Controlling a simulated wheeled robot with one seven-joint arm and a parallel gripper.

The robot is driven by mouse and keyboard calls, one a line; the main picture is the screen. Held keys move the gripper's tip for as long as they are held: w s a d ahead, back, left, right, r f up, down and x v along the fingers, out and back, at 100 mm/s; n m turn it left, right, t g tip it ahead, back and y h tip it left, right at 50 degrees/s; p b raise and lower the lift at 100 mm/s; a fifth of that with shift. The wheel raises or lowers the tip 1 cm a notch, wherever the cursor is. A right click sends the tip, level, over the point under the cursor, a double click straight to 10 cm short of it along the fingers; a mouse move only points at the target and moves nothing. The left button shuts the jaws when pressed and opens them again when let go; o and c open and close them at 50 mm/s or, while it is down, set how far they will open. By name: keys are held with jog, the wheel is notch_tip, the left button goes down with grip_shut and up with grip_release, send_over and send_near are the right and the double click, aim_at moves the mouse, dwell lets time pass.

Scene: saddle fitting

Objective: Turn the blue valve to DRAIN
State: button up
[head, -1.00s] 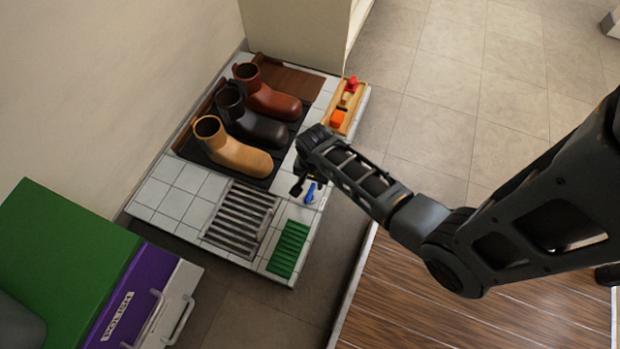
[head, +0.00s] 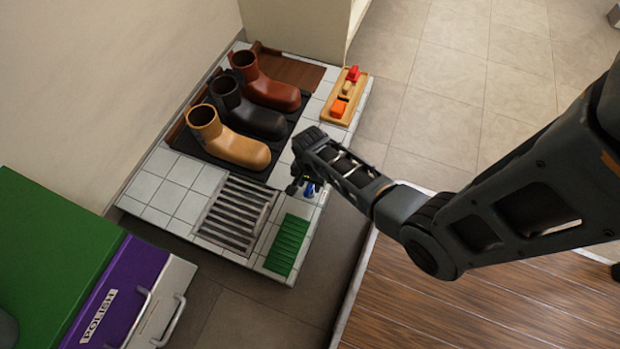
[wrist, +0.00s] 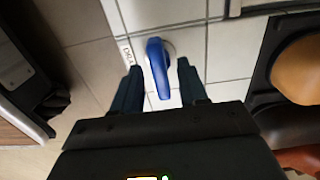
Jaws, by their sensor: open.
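The blue valve (wrist: 157,66) has a lever handle on a pale round base on white tiles. In the wrist view it lies between and just beyond my fingertips. My gripper (wrist: 158,80) is open, with one finger on each side of the handle's near end; I cannot tell whether they touch it. In the head view my gripper (head: 304,186) is over the valve (head: 309,188), which is mostly hidden. A small label (wrist: 127,52) lies left of the handle in the wrist view; its text is too small to read surely.
Tan, black and brown boots (head: 233,148) stand on a dark tray behind my gripper. A metal grate (head: 236,213) and green ribbed mat (head: 287,245) lie in front. A wooden tray (head: 333,121) with red and orange pieces sits at the back right.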

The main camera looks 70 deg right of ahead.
grip_shut()
jog(key=shift+n, duration=0.3)
dwell(0.3)
jog(key=shift+r+n+p, duration=0.15)
jog(key=shift+n+p, duration=0.95)
jog(key=shift+n, duration=0.1)
jog(key=n+p, duration=0.2)
jog(key=n, duration=0.3)
jog(key=shift+n, duration=0.3)
jog(key=n+p, duration=0.1)
jog(key=n, duration=0.8)
jog(key=shift+f, duration=0.2)
jog(key=shift+n, duration=0.3)
